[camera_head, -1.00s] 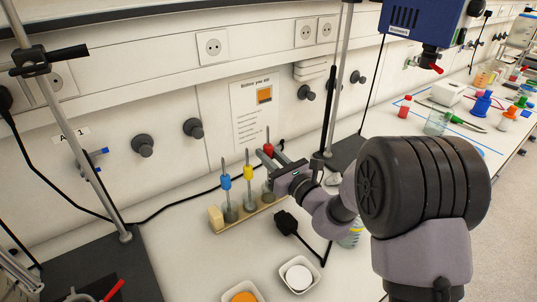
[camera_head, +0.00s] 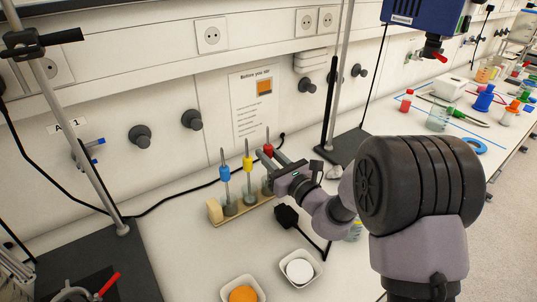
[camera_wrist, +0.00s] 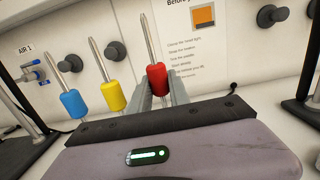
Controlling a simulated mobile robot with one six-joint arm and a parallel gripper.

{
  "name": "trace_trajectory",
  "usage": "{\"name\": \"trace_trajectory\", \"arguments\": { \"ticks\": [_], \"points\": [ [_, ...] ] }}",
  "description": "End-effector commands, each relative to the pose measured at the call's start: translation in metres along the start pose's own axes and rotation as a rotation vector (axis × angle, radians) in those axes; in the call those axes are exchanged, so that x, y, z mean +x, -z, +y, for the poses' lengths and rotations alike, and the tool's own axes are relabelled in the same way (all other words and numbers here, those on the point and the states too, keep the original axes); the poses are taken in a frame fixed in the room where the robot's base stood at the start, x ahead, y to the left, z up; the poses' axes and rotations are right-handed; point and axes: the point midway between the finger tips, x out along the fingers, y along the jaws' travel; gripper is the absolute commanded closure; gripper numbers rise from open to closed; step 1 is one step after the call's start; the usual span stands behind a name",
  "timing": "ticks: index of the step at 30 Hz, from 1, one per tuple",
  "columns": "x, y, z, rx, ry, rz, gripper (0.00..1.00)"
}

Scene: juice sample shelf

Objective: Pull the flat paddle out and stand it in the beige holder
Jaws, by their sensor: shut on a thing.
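Three thin metal rods with coloured collars stand in a row in a low beige rack (camera_head: 262,208). They are the blue-collared rod (camera_head: 224,173), the yellow-collared rod (camera_head: 247,162) and the red-collared rod (camera_head: 268,150). Their grey lower ends sit at the rack, and I cannot tell which one is the flat paddle. My gripper (camera_head: 270,156) comes in from the right and is shut on the red-collared rod. In the wrist view, the red collar (camera_wrist: 157,79) is between my two fingers. The rod's lower end is hidden there behind my gripper.
Two white dishes, one with orange powder (camera_head: 243,294) and one with white powder (camera_head: 299,271), stand in front. A black plug (camera_head: 286,216) lies beside the rack. Stand poles rise at left (camera_head: 75,130) and behind my gripper (camera_head: 340,75). The wall is close behind.

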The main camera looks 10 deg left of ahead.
Motion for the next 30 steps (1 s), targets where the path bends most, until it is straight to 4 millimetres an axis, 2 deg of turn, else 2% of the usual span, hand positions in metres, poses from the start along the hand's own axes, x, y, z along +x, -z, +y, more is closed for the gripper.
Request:
{"name": "trace_trajectory", "arguments": {
  "ticks": [2,3,6,7,15,19,23,30],
  "points": [
    [0.0,-0.001,0.0,0.0,0.0,0.0,1.0],
    [0.0,-0.001,0.0,0.0,0.0,0.0,0.74],
    [0.0,-0.001,0.0,0.0,0.0,0.0,0.54],
    [0.0,-0.001,0.0,0.0,0.0,0.0,0.52],
    [-0.001,-0.001,0.0,0.0,0.0,0.0,0.52],
    [-0.014,-0.001,-0.001,0.001,0.002,0.002,0.52],
    [-0.047,-0.002,-0.001,0.002,0.004,0.003,0.52],
    [-0.117,-0.001,-0.001,0.003,0.005,0.002,0.52]
  ]
}}
